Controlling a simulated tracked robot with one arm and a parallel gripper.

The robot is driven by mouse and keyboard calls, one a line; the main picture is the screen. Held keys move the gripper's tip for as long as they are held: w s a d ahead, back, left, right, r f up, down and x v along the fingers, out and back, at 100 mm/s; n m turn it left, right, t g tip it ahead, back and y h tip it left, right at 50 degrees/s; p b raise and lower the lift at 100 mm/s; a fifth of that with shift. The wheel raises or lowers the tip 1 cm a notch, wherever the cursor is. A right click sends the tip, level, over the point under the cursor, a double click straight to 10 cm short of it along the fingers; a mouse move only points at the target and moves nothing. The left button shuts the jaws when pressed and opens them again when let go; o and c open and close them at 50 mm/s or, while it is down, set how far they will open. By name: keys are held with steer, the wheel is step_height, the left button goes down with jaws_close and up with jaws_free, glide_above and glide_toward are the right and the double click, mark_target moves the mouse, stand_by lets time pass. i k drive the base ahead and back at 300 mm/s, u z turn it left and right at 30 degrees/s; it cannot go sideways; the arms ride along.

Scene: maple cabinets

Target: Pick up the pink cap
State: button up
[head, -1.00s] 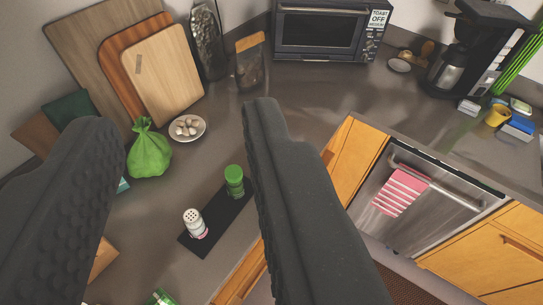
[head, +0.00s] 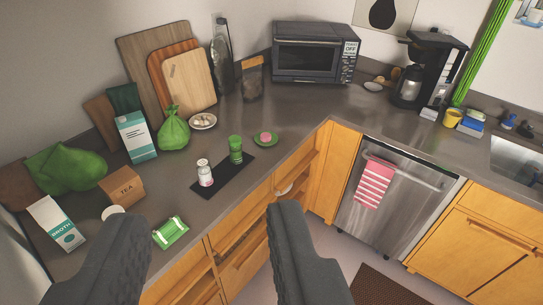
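A small round pink thing (head: 265,136), which looks like the pink cap, sits on a small green dish (head: 257,142) on the grey counter, near the inner corner edge. My gripper (head: 208,215) is open and empty, with its two dark fingers wide apart at the bottom of the picture. The pink thing lies beyond the fingertips, up and right of the middle of the gap and farther away. Nothing covers it.
A white shaker (head: 205,173) and green-lidded jar (head: 236,149) stand on a black mat (head: 222,179), left of the dish. A green bag (head: 173,130), tea box (head: 122,186) and broth carton (head: 56,222) stand farther left. A toaster oven (head: 306,52) is behind. Counter right of the dish is clear.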

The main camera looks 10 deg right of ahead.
mark_target(266, 137)
steer(key=z, duration=0.45)
steer(key=i, duration=0.65)
steer(key=z, duration=0.5)
steer(key=i, duration=1.25)
steer(key=u, duration=0.7)
steer(key=i, duration=0.75)
steer(key=u, duration=0.65)
